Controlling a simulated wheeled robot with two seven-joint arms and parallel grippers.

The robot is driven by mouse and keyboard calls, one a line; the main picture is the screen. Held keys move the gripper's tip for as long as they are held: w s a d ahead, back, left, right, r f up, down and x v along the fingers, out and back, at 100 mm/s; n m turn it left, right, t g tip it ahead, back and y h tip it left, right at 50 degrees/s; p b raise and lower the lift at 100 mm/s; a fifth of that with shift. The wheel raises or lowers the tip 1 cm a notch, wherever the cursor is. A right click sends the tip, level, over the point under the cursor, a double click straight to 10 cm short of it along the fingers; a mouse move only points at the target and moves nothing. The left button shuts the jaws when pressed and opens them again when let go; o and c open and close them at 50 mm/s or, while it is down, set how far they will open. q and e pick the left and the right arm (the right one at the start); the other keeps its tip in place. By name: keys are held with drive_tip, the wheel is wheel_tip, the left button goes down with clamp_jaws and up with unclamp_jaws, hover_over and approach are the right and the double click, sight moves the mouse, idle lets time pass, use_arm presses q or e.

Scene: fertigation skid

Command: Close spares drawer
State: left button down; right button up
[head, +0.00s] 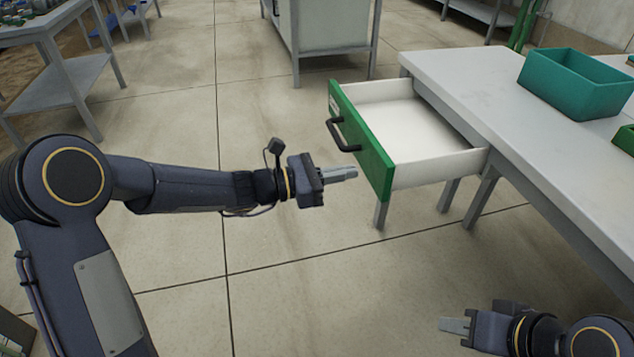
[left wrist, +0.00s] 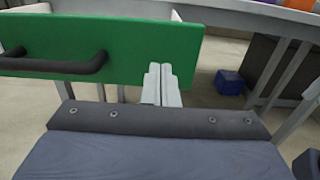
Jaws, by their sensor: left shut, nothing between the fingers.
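The spares drawer (head: 430,166) stands pulled out from the bench, with a green front (head: 361,140), a black bar handle (head: 340,135) and a white, empty-looking inside. My left gripper (head: 354,173) is shut and empty, in front of the drawer front near its lower edge. In the left wrist view its closed fingers (left wrist: 162,85) point at the right part of the green front (left wrist: 110,42), to the right of the handle (left wrist: 55,65). Whether they touch the front I cannot tell. My right gripper (head: 441,326) is low at the bottom right, away from the drawer; its finger opening is unclear.
The grey bench top (head: 480,75) carries a teal bin (head: 575,85) and a partly seen green bin (head: 624,138). Another bench (head: 75,75) stands at the far left and a cabinet frame (head: 330,50) behind. The floor before the drawer is clear. A blue box (left wrist: 229,82) shows in the left wrist view.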

sight(374, 167)
use_arm(q)
drive_tip(key=x, duration=0.3)
drive_tip(key=shift+b, duration=0.4)
drive_tip(key=shift+w+d, duration=0.1)
drive_tip(key=shift+d, duration=0.15)
use_arm(e)
drive_tip(key=shift+f, duration=0.65)
